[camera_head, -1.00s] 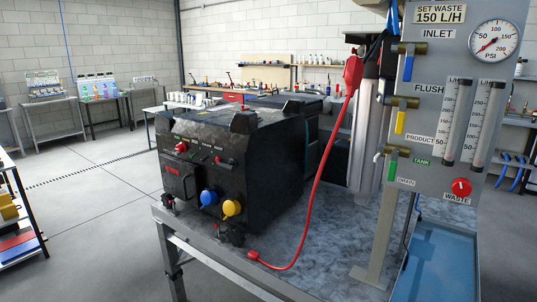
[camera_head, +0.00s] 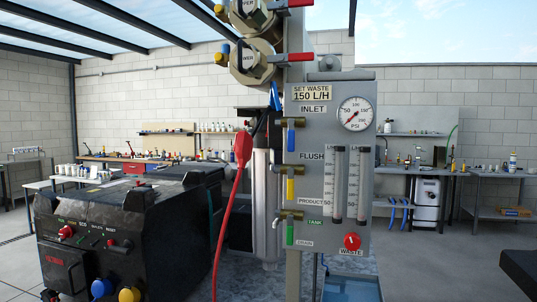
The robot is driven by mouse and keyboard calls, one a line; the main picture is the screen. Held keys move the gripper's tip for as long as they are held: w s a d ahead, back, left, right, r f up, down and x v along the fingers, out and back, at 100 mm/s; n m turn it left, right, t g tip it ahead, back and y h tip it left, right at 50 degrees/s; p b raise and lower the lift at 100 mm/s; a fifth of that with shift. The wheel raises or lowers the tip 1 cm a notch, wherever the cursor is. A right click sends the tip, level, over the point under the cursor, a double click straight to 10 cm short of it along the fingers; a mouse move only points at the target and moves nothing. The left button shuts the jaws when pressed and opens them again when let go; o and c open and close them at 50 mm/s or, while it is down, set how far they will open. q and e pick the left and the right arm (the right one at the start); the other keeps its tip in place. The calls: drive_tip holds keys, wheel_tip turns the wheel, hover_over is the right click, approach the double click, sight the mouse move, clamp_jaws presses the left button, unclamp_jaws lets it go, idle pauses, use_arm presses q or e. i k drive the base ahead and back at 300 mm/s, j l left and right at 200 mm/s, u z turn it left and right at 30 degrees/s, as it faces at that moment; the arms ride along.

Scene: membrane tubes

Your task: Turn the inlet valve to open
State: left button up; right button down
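The inlet valve is a brass body with a blue lever (camera_head: 291,140) at the upper left edge of the grey panel (camera_head: 345,100), beside the INLET label. The blue lever hangs straight down. Below it are a yellow lever (camera_head: 291,188) by the FLUSH and PRODUCT labels and a green lever (camera_head: 290,234) by the TANK and DRAIN labels, both also pointing down. The pressure gauge (camera_head: 355,114) is at the panel's upper right. Neither of my grippers shows in the head view.
Two tall flow tubes (camera_head: 337,185) and a red WASTE knob (camera_head: 352,241) are on the panel. A red cable (camera_head: 226,215) hangs left of it, beside a black machine (camera_head: 115,235). Pipes with red handles (camera_head: 290,57) are above. A dark shape cuts the lower right corner.

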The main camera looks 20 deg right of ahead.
sight(290, 122)
drive_tip(key=z, duration=0.75)
drive_tip(key=i+j+z, duration=0.15)
drive_tip(key=j+z, duration=0.25)
drive_tip(key=i+j+z, duration=0.1)
drive_tip(key=z, duration=0.3)
drive_tip(key=j+z, duration=1.2)
drive_tip(key=k, duration=0.05)
